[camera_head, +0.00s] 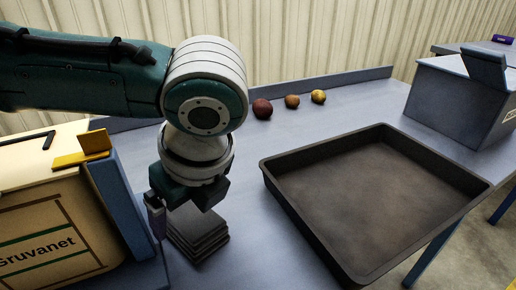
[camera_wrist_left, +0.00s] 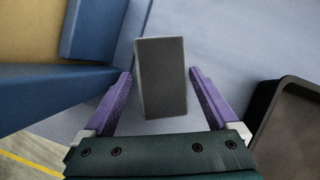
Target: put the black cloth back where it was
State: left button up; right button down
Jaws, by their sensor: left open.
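The black cloth (camera_head: 198,234) is a dark, folded, layered stack lying on the blue-grey table, between the box on the left and the dark tray. My left gripper (camera_head: 183,215) is over it, pointing down. In the left wrist view the cloth (camera_wrist_left: 162,78) shows as a dark grey rectangle between the two purple fingers. The left gripper (camera_wrist_left: 160,95) is open, with a gap between each finger and the cloth at the fingertips. I cannot tell how high the fingers are above the table. The left arm hides part of the table behind the cloth. My right gripper is not in view.
A large dark tray (camera_head: 375,135) fills the table's right part. A box marked Gruvanet (camera_head: 50,235) and a blue panel (camera_head: 122,205) stand close at the left. A grey-blue bin (camera_head: 455,105) stands at the right.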

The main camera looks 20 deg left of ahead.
pick_arm(q)
jog(key=p+v, duration=0.3)
jog(key=v, duration=0.9)
jog(key=s+d+f+n+h, duration=0.4)
jog(key=s+d+n+h, duration=0.35)
jog(key=d, duration=0.35)
jog(key=s+a+f+n+y, duration=0.1)
jog(key=s+a+n, duration=0.1)
jog(key=a+n, duration=0.2)
jog(key=s+a+f+n+t+y, duration=0.1)
jog(key=s+a+n, duration=0.1)
jog(key=a+n, duration=0.2)
jog(key=s+a+f+n+t+y, duration=0.1)
jog(key=s+a+n, duration=0.2)
jog(key=a+n, duration=0.1)
jog(key=shift+a+f, duration=0.3)
jog(key=shift+f, duration=0.05)
